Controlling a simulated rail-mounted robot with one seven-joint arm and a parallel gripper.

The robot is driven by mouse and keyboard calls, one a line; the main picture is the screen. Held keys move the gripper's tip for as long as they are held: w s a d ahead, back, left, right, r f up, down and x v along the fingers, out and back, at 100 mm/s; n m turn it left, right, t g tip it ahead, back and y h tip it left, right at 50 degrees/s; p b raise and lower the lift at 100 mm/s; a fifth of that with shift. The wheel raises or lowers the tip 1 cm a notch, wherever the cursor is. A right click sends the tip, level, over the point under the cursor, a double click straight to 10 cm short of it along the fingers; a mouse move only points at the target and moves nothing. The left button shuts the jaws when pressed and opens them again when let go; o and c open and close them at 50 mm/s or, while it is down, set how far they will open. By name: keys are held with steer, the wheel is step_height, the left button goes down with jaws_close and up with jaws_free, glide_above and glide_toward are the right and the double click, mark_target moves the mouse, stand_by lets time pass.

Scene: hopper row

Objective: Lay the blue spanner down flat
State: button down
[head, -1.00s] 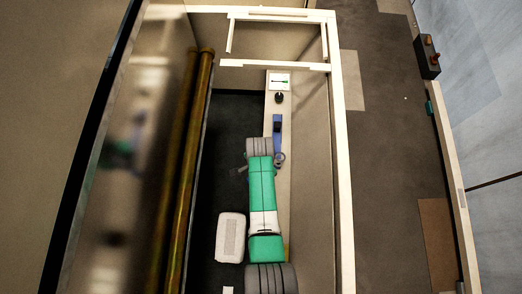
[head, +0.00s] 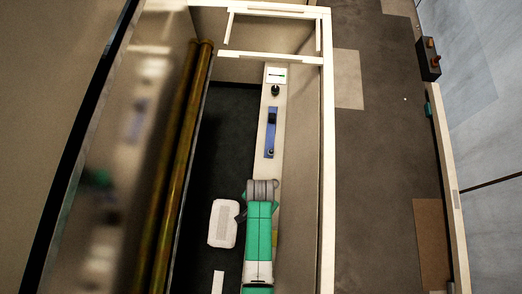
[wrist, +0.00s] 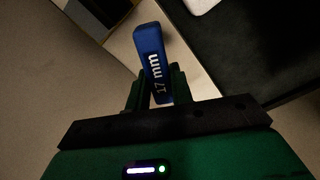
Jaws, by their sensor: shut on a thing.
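In the wrist view my gripper (wrist: 157,92) is shut on the blue spanner (wrist: 153,55). The spanner's blue end with white "17 mm" lettering sticks out beyond the fingers, leaning slightly left in the picture. Its other end is hidden by the gripper. I cannot tell whether it touches the pale ledge behind it, which shows in the head view (head: 287,150). In the head view my green and white arm covers the gripper and the spanner. A blue strip (head: 271,138) with dark parts at its ends lies on the ledge above the arm.
A white box (head: 223,224) stands on the dark floor left of my arm. A dark knob (head: 275,91) and a small white label (head: 276,75) are at the ledge's far end. Pale frame rails (head: 328,150) run along the right. Brassy pipes (head: 182,140) run along the left.

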steer(key=shift+f+b, duration=2.2)
steer(key=shift+f, duration=0.8)
steer(key=shift+f, duration=0.1)
steer(key=shift+f+b, duration=0.6)
steer(key=shift+f, duration=0.05)
steer(key=shift+r, duration=0.1)
steer(key=c, duration=1.1)
jaws_free()
steer(key=shift+c, duration=0.2)
